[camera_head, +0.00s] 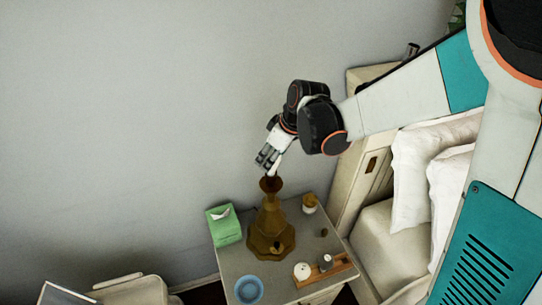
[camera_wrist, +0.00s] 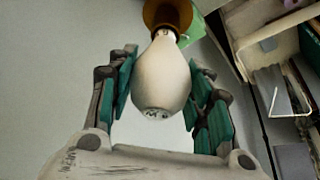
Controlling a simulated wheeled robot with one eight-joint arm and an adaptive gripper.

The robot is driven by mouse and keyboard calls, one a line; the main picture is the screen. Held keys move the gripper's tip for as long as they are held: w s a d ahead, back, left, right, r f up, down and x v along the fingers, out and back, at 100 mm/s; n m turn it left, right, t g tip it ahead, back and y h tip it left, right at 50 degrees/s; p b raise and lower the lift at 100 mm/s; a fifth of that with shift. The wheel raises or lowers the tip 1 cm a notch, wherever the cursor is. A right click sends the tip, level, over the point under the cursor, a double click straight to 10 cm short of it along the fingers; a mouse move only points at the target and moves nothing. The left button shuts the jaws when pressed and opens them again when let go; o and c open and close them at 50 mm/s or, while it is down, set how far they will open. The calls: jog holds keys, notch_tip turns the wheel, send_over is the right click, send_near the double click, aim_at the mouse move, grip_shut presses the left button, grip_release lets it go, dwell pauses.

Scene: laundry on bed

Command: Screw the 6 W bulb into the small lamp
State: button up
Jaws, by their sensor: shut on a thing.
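A white bulb (camera_wrist: 160,78) sits between the fingers of my gripper (camera_wrist: 163,70), which is shut on it. Its rounded end faces the wrist camera and carries dark print too small to read. Its narrow end points at the brown socket (camera_wrist: 168,14) of the small lamp. In the head view the brown lamp (camera_head: 270,225) stands upright on the nightstand, and my gripper (camera_head: 268,160) is above its flared top, tilted, with the bulb (camera_head: 273,171) pointing down. The bulb's narrow end meets or overlaps the socket; how far in it sits is hidden.
The nightstand (camera_head: 232,262) also holds a green tissue box (camera_head: 223,226), a blue bowl (camera_head: 249,289), a small jar (camera_head: 309,203) and a wooden tray (camera_head: 342,271) with small items. The bed with white pillows (camera_head: 425,165) is at the right. The wall side is clear.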

jog(key=shift+m+t, duration=0.3)
jog(key=shift+m, duration=0.6)
jog(key=shift+h, duration=0.3)
jog(key=shift+f+m+h+b, duration=0.1)
jog(key=shift+m+h+b, duration=0.25)
jog(key=shift+m, duration=0.65)
jog(key=shift+m+t, duration=0.4)
jog(key=shift+m, duration=0.4)
jog(key=shift+h, duration=0.25)
jog(key=shift+m+h+b, duration=0.5)
jog(key=shift+m+h, duration=0.1)
jog(key=shift+m, duration=1.1)
jog(key=shift+m+h+b, duration=0.4)
jog(key=shift+m+h, duration=0.2)
jog(key=shift+m, duration=1.1)
